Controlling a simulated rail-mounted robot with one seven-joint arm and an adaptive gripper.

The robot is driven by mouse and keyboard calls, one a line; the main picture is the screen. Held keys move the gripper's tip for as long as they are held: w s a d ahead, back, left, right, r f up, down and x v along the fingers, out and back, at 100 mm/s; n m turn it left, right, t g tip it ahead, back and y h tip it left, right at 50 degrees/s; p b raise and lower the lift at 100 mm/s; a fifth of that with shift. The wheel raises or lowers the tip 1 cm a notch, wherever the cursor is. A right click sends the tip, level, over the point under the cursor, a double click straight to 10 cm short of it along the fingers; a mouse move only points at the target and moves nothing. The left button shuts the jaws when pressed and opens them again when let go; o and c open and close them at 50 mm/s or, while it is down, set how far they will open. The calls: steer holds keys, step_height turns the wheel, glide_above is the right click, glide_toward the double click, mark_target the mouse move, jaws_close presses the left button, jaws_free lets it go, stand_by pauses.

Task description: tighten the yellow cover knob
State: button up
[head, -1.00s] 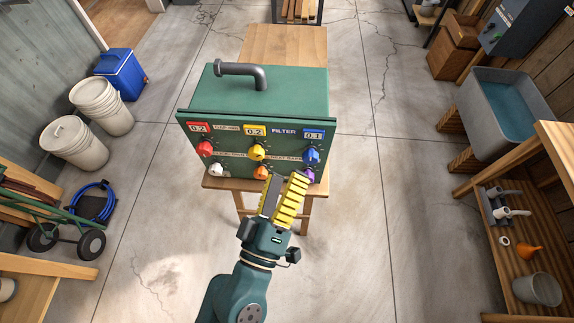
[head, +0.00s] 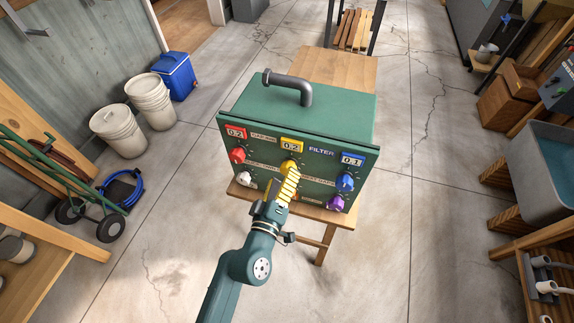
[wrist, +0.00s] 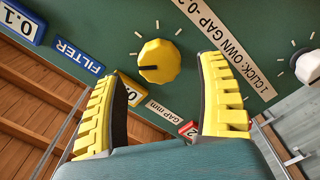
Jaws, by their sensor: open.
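The yellow knob (wrist: 159,61) is on the green front panel of the filter box (head: 318,110). In the wrist view it is a round ribbed knob with a dark pointer mark, beyond and roughly between my fingertips. In the head view the yellow knob (head: 289,167) is partly hidden behind my gripper (head: 283,180). My gripper, with yellow ribbed finger pads, also shows in the wrist view (wrist: 158,85). It is open, with nothing between the fingers, and faces the panel. A yellow display (head: 292,145) sits above the knob.
A red knob (head: 238,155) and a white knob (head: 244,178) are left of my gripper. A blue knob (head: 345,182) and a purple knob (head: 336,202) are to its right. The box stands on a wooden table (head: 312,211). The floor in front is clear.

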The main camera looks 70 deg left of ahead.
mark_target(286, 172)
steer(key=shift+x, duration=1.55)
steer(key=shift+f, duration=0.1)
steer(key=shift+d, duration=0.1)
steer(key=c, duration=1.2)
